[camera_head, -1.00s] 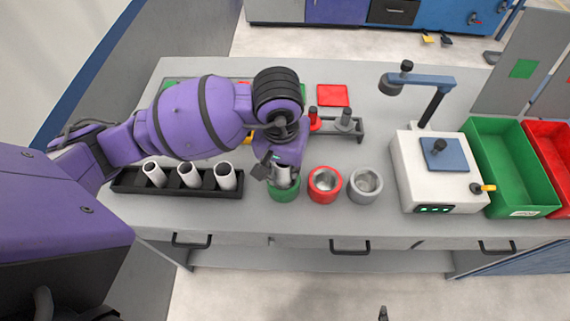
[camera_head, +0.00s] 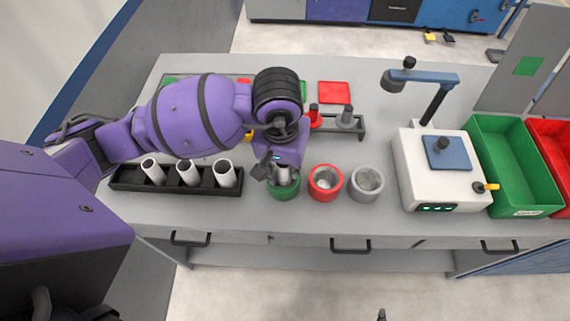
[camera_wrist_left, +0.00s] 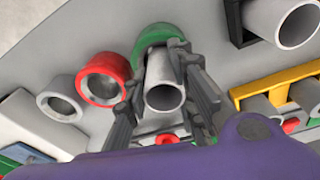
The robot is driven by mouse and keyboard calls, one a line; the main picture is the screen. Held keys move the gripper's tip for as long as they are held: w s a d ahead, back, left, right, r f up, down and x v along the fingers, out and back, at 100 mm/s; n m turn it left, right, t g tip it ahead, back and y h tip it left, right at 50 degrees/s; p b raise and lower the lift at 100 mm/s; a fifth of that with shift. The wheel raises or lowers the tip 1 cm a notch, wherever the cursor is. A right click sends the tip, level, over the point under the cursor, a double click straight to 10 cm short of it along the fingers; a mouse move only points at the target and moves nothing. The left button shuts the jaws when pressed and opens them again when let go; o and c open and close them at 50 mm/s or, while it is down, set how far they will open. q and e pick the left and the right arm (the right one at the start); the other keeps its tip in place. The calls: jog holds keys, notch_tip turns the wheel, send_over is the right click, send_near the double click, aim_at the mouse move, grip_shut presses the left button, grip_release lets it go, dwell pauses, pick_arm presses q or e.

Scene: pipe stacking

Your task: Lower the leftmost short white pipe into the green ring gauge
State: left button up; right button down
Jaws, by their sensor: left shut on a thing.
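My left gripper (camera_head: 277,170) is shut on a short white pipe (camera_head: 283,174). The pipe's open end also shows between the fingers in the left wrist view (camera_wrist_left: 163,97). The green ring gauge (camera_head: 284,190) sits on the table directly under the gripper. In the wrist view the pipe's far end reaches the green ring (camera_wrist_left: 160,36). The fingers and the pipe hide much of the ring's opening, so I cannot tell how deep the pipe's lower end is. My right gripper is not in view.
A red ring (camera_head: 325,183) and a grey ring (camera_head: 366,184) stand right of the green one. A black rack (camera_head: 120,181) with several white pipes is to the left. A white measuring device (camera_head: 415,180) and a green bin (camera_head: 530,190) are further right.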

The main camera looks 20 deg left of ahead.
pick_arm(q)
jog(key=o, duration=1.1)
jog(key=shift+r, duration=0.1)
jog(key=r, duration=0.4)
jog(key=s+r, duration=0.1)
jog(key=r, duration=0.7)
jog(key=shift+s, duration=0.15)
